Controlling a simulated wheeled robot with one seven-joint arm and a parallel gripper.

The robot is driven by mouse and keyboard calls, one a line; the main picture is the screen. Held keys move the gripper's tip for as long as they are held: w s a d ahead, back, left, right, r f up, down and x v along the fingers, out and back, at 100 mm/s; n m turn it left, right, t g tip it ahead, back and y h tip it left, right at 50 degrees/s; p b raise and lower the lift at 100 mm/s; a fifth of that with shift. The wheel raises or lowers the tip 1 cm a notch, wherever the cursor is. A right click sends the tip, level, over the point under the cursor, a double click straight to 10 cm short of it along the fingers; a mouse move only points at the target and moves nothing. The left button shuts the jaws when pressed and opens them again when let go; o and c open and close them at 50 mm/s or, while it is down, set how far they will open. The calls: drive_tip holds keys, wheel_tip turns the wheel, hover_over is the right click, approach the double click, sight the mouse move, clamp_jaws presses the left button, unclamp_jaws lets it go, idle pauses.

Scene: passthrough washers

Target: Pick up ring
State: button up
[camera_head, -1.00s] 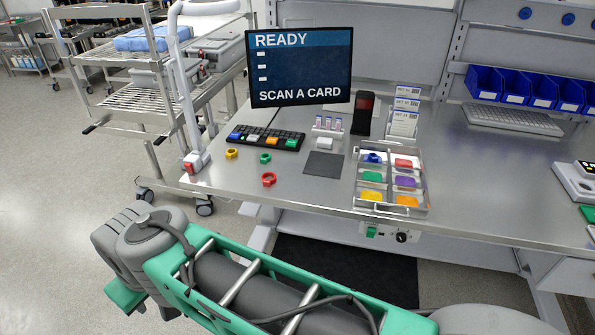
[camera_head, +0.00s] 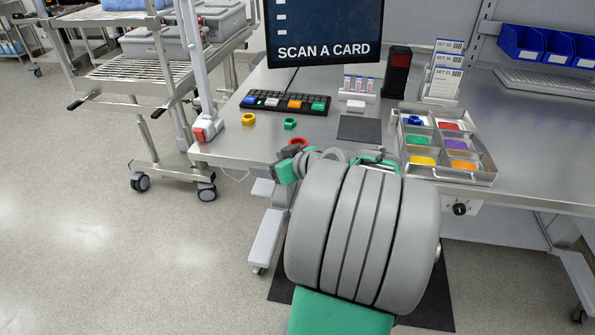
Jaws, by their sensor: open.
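Three rings lie on the steel bench's left part: a yellow ring (camera_head: 248,119), a green ring (camera_head: 290,124) and a red ring (camera_head: 298,141). A blue ring (camera_head: 414,120) sits in the back left compartment of the sorting tray (camera_head: 437,178). My gripper (camera_head: 290,154) is at the bench's front edge, close to the red ring. It is open, but mostly hidden behind my arm. The red ring's lower part is covered by my gripper, and I cannot tell whether they touch.
A keyboard (camera_head: 285,102) with coloured keys lies behind the rings, below a monitor (camera_head: 325,30) reading "SCAN A CARD". A dark mat (camera_head: 360,129) and a small rack (camera_head: 357,90) stand to the right. A white post (camera_head: 203,95) rises at the bench's left corner.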

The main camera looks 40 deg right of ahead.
sight(295, 140)
drive_tip(key=s+d+t+h+b, duration=0.1)
drive_tip(key=d, duration=0.2)
drive_tip(key=s+d+m+t+h, duration=0.1)
drive_tip(key=s+d, duration=0.1)
drive_tip(key=d, duration=0.2)
drive_tip(key=s+d+f+t+b, duration=0.1)
drive_tip(key=s+d, duration=0.1)
drive_tip(key=d, duration=0.2)
drive_tip(key=shift+s+d+f+m+t+h+b, duration=0.1)
drive_tip(key=shift+d+m+t+h+b, duration=0.2)
drive_tip(key=shift+m+h+b, duration=0.1)
drive_tip(key=shift+w+d, duration=0.1)
drive_tip(key=shift+w, duration=0.15)
drive_tip(key=p+x, duration=0.1)
drive_tip(key=x, duration=0.6)
drive_tip(key=shift+d, duration=0.15)
drive_tip(key=shift+s, duration=0.1)
drive_tip(key=c, duration=1.3)
